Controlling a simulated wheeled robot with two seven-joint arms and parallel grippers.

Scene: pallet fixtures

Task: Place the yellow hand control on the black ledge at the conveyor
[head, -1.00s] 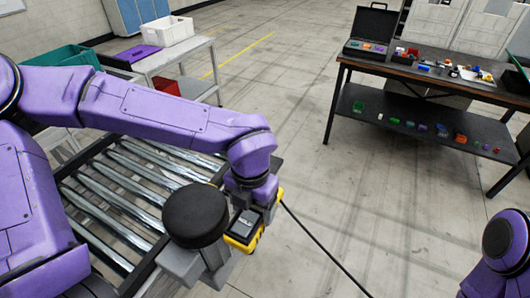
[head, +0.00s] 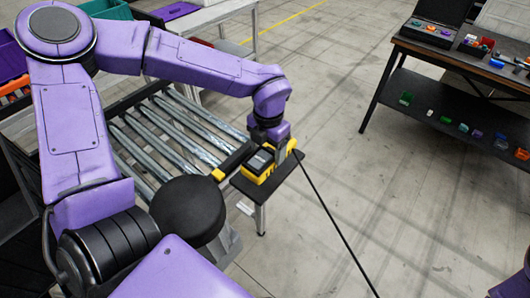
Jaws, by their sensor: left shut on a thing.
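The yellow hand control (head: 258,167), with a dark grey top, is at the right end of the roller conveyor. My left gripper (head: 281,150) is above its right side and shut on it. The black ledge (head: 246,187) sticks out from the conveyor's end, directly under the hand control. I cannot tell whether the control's underside touches it. A black cable runs from near the control down to the lower right. My right gripper is out of view; only parts of my right arm show at the right edge.
The roller conveyor (head: 170,132) lies beneath my left arm. A dark workbench (head: 470,68) with small coloured parts on its top and lower shelf stands at right. Teal and purple bins are at upper left. The floor between conveyor and workbench is clear except for the cable.

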